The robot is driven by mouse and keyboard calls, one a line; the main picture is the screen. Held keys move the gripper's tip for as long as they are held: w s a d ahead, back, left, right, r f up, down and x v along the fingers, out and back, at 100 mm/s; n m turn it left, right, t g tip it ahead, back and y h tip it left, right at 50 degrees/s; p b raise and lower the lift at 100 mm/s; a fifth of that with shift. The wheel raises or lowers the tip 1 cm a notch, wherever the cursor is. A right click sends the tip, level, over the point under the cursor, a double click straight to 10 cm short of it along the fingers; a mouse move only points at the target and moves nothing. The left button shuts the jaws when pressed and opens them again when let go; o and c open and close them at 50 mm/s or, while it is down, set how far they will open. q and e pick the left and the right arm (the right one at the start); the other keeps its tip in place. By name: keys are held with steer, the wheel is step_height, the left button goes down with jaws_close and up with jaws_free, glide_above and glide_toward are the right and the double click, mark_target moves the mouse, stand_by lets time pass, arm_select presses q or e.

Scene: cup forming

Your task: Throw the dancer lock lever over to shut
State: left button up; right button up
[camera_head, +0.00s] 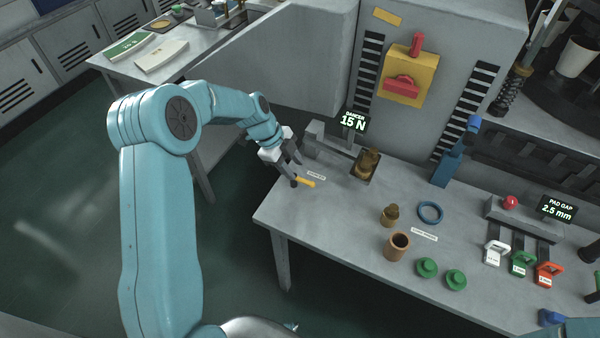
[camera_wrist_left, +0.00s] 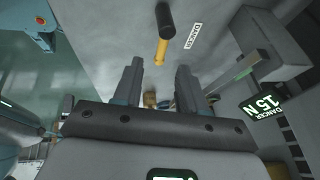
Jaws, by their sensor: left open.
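The dancer lock lever shows as a short yellow bar (camera_head: 306,183) at the table's left end, beside a small label. In the left wrist view the lever has a yellow shaft (camera_wrist_left: 161,50) and a black end (camera_wrist_left: 164,16), just beyond my fingertips and roughly in line with the gap between them. My left gripper (camera_head: 294,171) is open and empty, close to the lever; its two dark fingers also show in the left wrist view (camera_wrist_left: 158,70). I cannot tell whether a finger touches the lever.
A dancer display (camera_head: 354,122) reading 15 N stands behind the lever, near a grey block and a brass-coloured part (camera_head: 368,163). Cups, a blue ring (camera_head: 430,212), green pieces and coloured tags occupy the table to the right. Bare table lies just right of the lever.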

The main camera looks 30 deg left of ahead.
mark_target(303, 180)
arm_select(q)
steer(key=x, duration=0.5)
steer(key=shift+f, duration=0.2)
steer(key=shift+w, duration=0.15)
jaws_close()
steer(key=shift+f, duration=0.1)
